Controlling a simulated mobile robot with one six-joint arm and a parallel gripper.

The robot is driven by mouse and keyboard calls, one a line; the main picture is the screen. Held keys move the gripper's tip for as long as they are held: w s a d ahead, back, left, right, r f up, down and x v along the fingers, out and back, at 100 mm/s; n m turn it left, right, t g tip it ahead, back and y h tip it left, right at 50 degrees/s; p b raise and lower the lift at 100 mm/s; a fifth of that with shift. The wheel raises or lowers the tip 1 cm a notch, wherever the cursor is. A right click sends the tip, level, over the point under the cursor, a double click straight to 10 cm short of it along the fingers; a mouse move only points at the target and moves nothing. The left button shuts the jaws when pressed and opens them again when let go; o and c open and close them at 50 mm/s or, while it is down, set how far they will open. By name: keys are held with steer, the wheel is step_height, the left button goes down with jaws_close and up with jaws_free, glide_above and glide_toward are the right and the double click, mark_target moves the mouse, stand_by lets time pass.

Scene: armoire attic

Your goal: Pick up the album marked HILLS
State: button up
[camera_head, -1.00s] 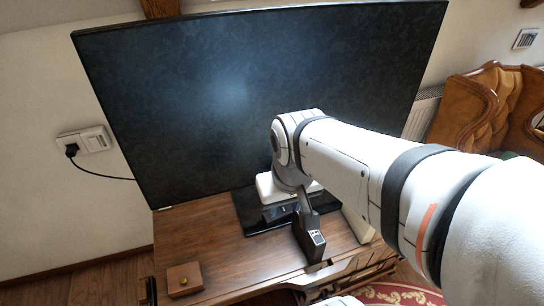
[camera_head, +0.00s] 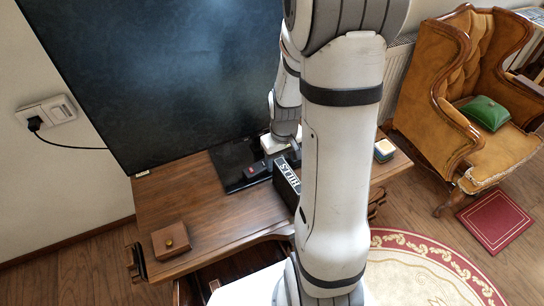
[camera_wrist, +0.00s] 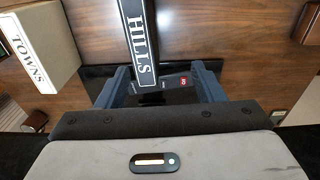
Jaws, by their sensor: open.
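The album marked HILLS (camera_head: 286,176) is black with a white-lettered spine and stands on the wooden desk, partly hidden by my arm in the head view. In the wrist view the HILLS album (camera_wrist: 138,40) reaches down from the top edge, its lower end between the fingers in the picture, closer to the left finger. My gripper (camera_wrist: 163,88) is open and holds nothing. I cannot tell how far the fingertips are from the album in depth. In the head view my arm largely hides the gripper.
A pale album marked TOWNS (camera_wrist: 42,48) stands to the left in the wrist view. A black device with a red mark (camera_wrist: 176,82) lies beyond the fingers. A big dark screen (camera_head: 150,75) stands on the desk (camera_head: 215,215). A small wooden box (camera_head: 170,241) is front left; an armchair (camera_head: 455,90) is right.

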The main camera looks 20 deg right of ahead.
mark_target(288, 176)
steer(key=shift+g, duration=0.3)
steer(key=d+f, duration=0.1)
steer(key=f, duration=0.4)
steer(key=d+f, duration=0.1)
steer(key=f, duration=0.1)
steer(key=shift+w+d+f, duration=0.15)
steer(key=shift+w+d, duration=0.05)
steer(key=shift+d, duration=0.1)
steer(key=shift+d+f, duration=0.15)
steer(key=shift+f, duration=1.85)
steer(key=shift+d+f, duration=0.15)
steer(key=shift+f, duration=1.8)
steer(key=shift+c, duration=0.5)
steer(key=c, duration=1.2)
steer(key=shift+w, duration=0.1)
jaws_close()
steer(key=shift+r, duration=0.15)
